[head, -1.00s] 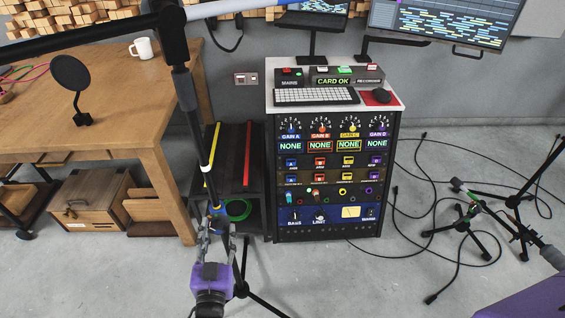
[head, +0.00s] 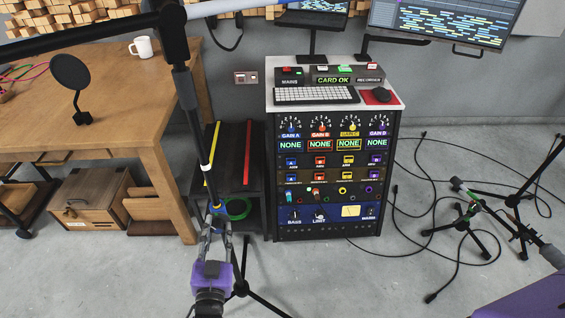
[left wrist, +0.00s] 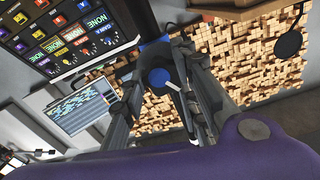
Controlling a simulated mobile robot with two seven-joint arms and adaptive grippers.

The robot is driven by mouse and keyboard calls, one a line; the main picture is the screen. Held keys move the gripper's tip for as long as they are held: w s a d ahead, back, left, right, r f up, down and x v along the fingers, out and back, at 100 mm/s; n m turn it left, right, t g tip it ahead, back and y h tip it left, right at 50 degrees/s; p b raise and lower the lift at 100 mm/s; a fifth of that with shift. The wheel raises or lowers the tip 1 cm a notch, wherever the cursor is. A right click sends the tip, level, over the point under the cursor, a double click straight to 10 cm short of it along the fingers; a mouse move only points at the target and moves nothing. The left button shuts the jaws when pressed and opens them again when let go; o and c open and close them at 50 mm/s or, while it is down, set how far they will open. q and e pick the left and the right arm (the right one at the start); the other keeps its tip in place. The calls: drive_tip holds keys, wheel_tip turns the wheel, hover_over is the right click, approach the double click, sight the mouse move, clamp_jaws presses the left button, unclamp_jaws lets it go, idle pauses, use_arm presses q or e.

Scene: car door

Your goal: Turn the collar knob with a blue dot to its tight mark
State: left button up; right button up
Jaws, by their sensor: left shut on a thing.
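The collar knob with a blue dot (head: 216,208) sits on a black upright stand pole (head: 194,105), low in front of the wooden table. In the left wrist view its round blue face (left wrist: 158,78) shows between the two grey fingers. My left gripper (head: 216,222) comes up from below and is shut on the knob; it also shows in the left wrist view (left wrist: 160,88). The tight mark cannot be made out in either view.
A wooden table (head: 110,125) stands left of the pole, and a dark rack (head: 250,205) is close behind it. The equipment cabinet (head: 333,185) stands to the right. Stand legs (head: 262,300) spread below my gripper.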

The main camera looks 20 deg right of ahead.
use_arm(q)
drive_tip(key=m, duration=0.3)
drive_tip(key=shift+s+d+f, duration=0.15)
drive_tip(key=shift+d+f, duration=0.1)
drive_tip(key=shift+f+m, duration=0.2)
drive_tip(key=shift+m, duration=1.7)
drive_tip(key=shift+a, duration=0.1)
drive_tip(key=o, duration=1)
drive_tip(key=shift+f, duration=0.1)
drive_tip(key=shift+r, duration=0.2)
